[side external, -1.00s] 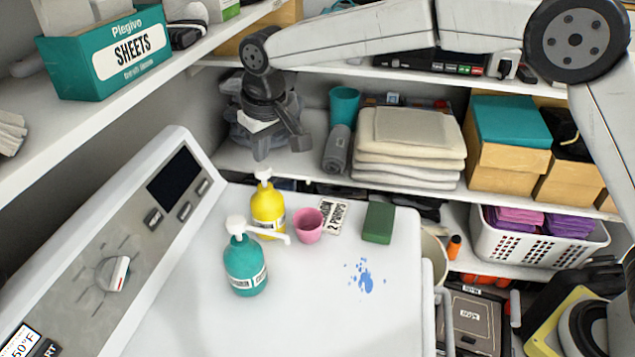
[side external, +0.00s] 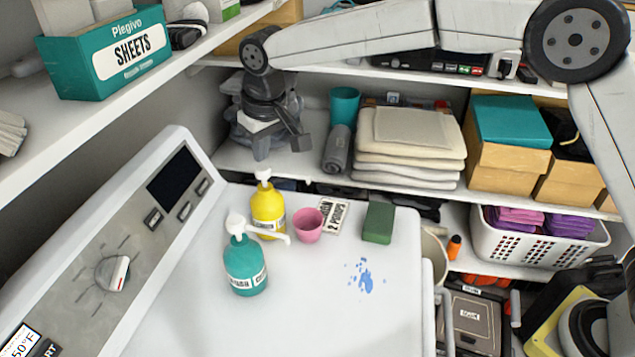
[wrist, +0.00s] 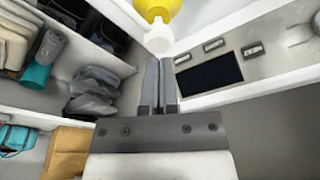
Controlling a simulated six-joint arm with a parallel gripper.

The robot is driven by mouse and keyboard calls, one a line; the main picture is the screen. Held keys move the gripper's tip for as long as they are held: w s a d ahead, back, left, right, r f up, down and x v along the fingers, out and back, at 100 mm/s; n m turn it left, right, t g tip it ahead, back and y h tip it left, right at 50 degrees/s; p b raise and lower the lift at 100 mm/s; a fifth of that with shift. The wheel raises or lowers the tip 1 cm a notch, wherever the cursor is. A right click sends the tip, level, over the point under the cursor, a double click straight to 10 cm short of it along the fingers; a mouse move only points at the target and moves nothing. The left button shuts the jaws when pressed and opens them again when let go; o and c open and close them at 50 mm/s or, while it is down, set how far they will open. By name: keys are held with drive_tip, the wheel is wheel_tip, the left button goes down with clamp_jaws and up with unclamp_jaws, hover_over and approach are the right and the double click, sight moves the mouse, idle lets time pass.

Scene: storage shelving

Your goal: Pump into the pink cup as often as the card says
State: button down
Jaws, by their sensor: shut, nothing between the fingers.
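The pink cup (side external: 308,226) stands upright on the white machine top. Behind it lies the card (side external: 335,215); its lower line reads "2 PUMPS", and its upper word is partly hidden by the cup. A yellow pump bottle (side external: 267,211) stands left of the cup, and a teal pump bottle (side external: 245,270) stands nearer the camera, its spout reaching toward the cup. My gripper (side external: 262,154) is shut and empty, pointing down just above the yellow bottle's white pump head. In the wrist view, the shut fingers (wrist: 158,62) end close to that pump head (wrist: 158,38); contact cannot be told.
A green block (side external: 378,222) lies right of the card, with a blue splatter (side external: 364,276) in front. The sloped control panel (side external: 130,245) borders the left. Shelves behind hold folded towels (side external: 410,150) and boxes. The front of the machine top is clear.

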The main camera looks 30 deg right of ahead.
sight(263, 168)
drive_tip(key=shift+s+x, duration=0.15)
drive_tip(key=shift+x, duration=0.65)
drive_tip(key=shift+s+x, duration=0.2)
drive_tip(key=shift+x, duration=0.6)
drive_tip(key=shift+d+r, duration=0.1)
drive_tip(key=shift+d, duration=0.05)
drive_tip(key=shift+w+v, duration=0.15)
drive_tip(key=shift+v, duration=0.65)
drive_tip(key=shift+w+v, duration=0.2)
drive_tip(key=shift+v, duration=0.6)
drive_tip(key=shift+r, duration=0.15)
drive_tip(key=shift+w+v, duration=0.2)
drive_tip(key=shift+v, duration=0.75)
drive_tip(key=shift+w+v, duration=0.2)
drive_tip(key=shift+v, duration=0.75)
drive_tip(key=shift+w+v, duration=0.2)
drive_tip(key=shift+v, duration=0.75)
